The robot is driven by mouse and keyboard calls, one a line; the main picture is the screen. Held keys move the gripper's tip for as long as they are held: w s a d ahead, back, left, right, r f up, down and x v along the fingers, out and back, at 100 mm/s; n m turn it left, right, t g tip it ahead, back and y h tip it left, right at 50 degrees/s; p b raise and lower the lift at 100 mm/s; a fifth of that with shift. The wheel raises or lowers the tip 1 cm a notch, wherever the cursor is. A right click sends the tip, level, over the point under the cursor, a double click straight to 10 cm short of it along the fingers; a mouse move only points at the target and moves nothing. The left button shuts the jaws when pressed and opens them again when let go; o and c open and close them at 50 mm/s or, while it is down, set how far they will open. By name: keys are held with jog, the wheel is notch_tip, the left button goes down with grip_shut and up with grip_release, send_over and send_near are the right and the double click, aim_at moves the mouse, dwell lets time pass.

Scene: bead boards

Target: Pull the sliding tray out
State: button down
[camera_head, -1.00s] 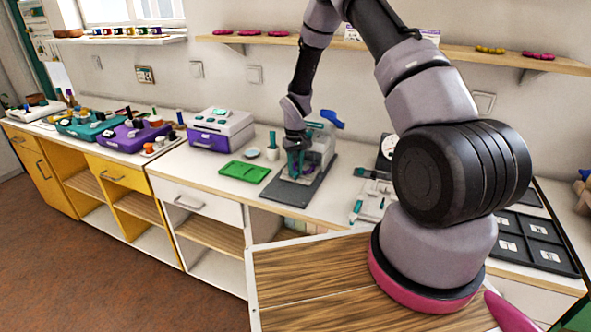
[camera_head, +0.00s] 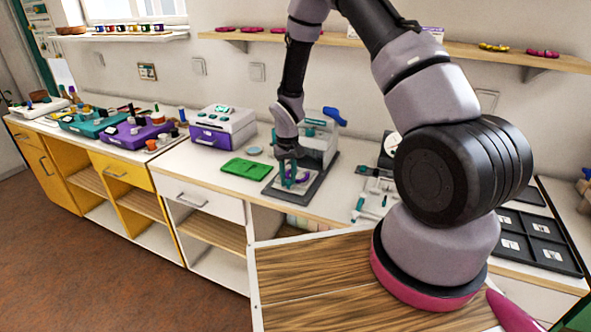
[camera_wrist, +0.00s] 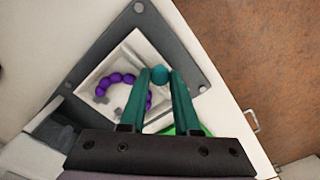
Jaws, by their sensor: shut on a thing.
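The sliding tray (camera_wrist: 138,46) is pale and square in the wrist view, with purple beads (camera_wrist: 122,79) in a curved row on it. It lies over the dark grey base plate (camera_wrist: 190,62) of the press-like machine (camera_head: 318,138), which has a blue lever. A round teal knob (camera_wrist: 159,75) sits at the tray's edge, between my teal fingertips. My gripper (camera_wrist: 160,80) is shut on this knob. In the head view my gripper (camera_head: 289,178) is low over the front part of the plate, in front of the machine's body, and partly hides the tray.
A green board (camera_head: 245,169) lies left of the machine. A purple-and-white box (camera_head: 222,128) stands farther left. Small teal and white tools (camera_head: 372,198) lie to the right. The counter's front edge is close to the plate.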

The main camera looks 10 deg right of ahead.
jog(key=shift+s+a, duration=0.55)
jog(key=shift+s, duration=0.2)
jog(key=shift+s+a, duration=0.55)
jog(key=shift+s, duration=0.2)
jog(key=c, duration=0.6)
grip_release()
jog(key=shift+c, duration=0.2)
jog(key=shift+r, duration=0.25)
notch_tip(320, 180, up, 10)
jog(key=shift+r, duration=0.2)
